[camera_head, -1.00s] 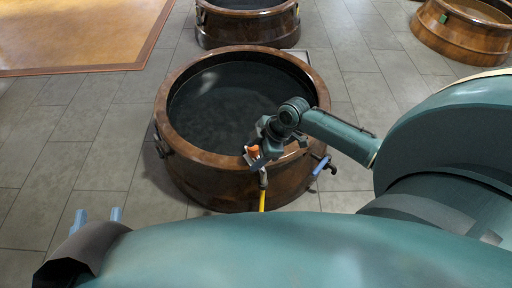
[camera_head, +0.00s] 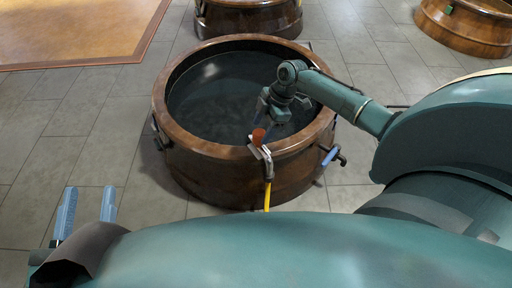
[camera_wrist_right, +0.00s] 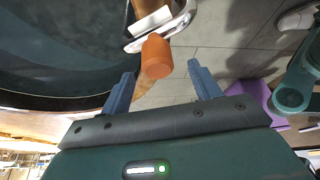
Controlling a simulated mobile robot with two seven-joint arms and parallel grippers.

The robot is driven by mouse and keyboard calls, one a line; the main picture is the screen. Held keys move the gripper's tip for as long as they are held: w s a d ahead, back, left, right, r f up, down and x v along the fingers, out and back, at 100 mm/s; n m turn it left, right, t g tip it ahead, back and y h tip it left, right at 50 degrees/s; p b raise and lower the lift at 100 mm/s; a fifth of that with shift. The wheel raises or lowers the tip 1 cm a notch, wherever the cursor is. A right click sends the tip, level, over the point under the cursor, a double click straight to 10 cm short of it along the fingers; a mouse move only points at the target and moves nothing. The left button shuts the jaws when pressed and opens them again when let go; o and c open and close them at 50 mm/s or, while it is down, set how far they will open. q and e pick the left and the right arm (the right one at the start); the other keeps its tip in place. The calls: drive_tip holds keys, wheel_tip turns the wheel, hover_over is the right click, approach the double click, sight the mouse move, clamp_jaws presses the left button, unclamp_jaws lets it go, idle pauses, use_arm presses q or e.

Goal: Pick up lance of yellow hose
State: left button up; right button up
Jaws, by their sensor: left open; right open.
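The lance of the yellow hose has an orange end (camera_head: 258,136) and a pale metal body (camera_head: 267,160). It rests at the near rim of a copper-brown jar (camera_head: 180,130), with the yellow hose (camera_head: 267,198) hanging down outside. My right gripper (camera_head: 268,118) is open above the rim, close to the orange end. In the right wrist view, the orange end (camera_wrist_right: 157,57) lies between and slightly beyond the open fingertips (camera_wrist_right: 161,72), with no clear contact. My left gripper (camera_head: 87,208) is open and empty at lower left, away from the jar.
A tap with a blue handle (camera_head: 330,156) sticks out from the jar's right side. Dark liquid (camera_head: 225,95) fills the jar. Other jars stand behind (camera_head: 250,20) and at upper right (camera_head: 465,25). Grey tiled floor (camera_head: 110,140) on the left is free. A purple object (camera_wrist_right: 258,100) shows in the wrist view.

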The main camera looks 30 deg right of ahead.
drive_tip(key=shift+b+x, duration=0.5)
drive_tip(key=shift+x, duration=0.55)
drive_tip(key=shift+d+b+x, duration=0.2)
drive_tip(key=shift+b+x, duration=0.35)
drive_tip(key=shift+x, duration=0.55)
drive_tip(key=shift+w+a+f, duration=0.1)
drive_tip(key=shift+f, duration=0.15)
use_arm(q)
drive_tip(key=shift+w+r+m+t+h, duration=0.25)
drive_tip(key=shift+r+m+t+h, duration=0.15)
drive_tip(key=shift+r, duration=0.2)
drive_tip(key=shift+w+r+m+t+h, duration=0.3)
drive_tip(key=shift+r+m+h, duration=0.1)
drive_tip(key=shift+r, duration=0.2)
use_arm(e)
drive_tip(key=shift+r, duration=0.1)
drive_tip(key=c, duration=1.2)
